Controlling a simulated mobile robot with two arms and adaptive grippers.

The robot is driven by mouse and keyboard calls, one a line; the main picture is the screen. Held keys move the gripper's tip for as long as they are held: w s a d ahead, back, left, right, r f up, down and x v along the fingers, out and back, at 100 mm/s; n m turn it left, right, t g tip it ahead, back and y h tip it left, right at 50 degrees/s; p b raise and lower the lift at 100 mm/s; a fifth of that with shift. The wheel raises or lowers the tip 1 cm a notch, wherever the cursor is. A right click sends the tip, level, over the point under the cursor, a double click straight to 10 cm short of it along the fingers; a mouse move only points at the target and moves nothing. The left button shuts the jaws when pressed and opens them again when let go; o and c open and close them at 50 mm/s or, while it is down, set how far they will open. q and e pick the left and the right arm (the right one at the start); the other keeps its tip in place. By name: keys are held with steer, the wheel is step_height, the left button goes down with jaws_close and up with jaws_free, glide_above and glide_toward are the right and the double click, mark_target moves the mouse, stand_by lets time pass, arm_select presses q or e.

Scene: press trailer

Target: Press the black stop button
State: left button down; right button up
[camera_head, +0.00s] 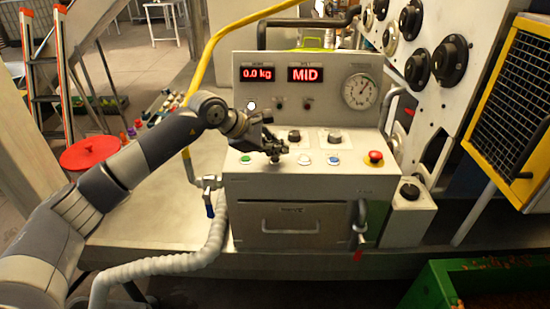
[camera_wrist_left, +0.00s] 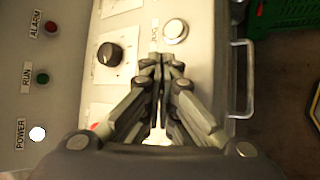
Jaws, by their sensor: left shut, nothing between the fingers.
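My left gripper (camera_head: 276,154) is shut and empty, pointing down over the sloped button panel (camera_head: 350,182). Its fingertips are close to the panel between the green button (camera_head: 245,159) and the white button (camera_head: 304,160); I cannot tell if they touch. No black stop button is clearly visible; the spot under the fingers is hidden in both views. In the left wrist view, the closed fingers (camera_wrist_left: 161,64) lie just below the white button (camera_wrist_left: 175,31) and beside a black knob (camera_wrist_left: 110,53). My right gripper is not in view.
A blue button (camera_head: 333,160) and a red mushroom button (camera_head: 375,157) sit farther right. Behind the panel stand red displays (camera_head: 304,74) and a gauge (camera_head: 359,91). A yellow pipe (camera_head: 203,62) and pale hose (camera_head: 170,266) run near my left arm.

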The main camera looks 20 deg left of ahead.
mark_target(277, 161)
arm_select(q)
steer(key=shift+r, duration=0.3)
steer(key=shift+r+p, duration=1.25)
steer(key=shift+r, duration=1.3)
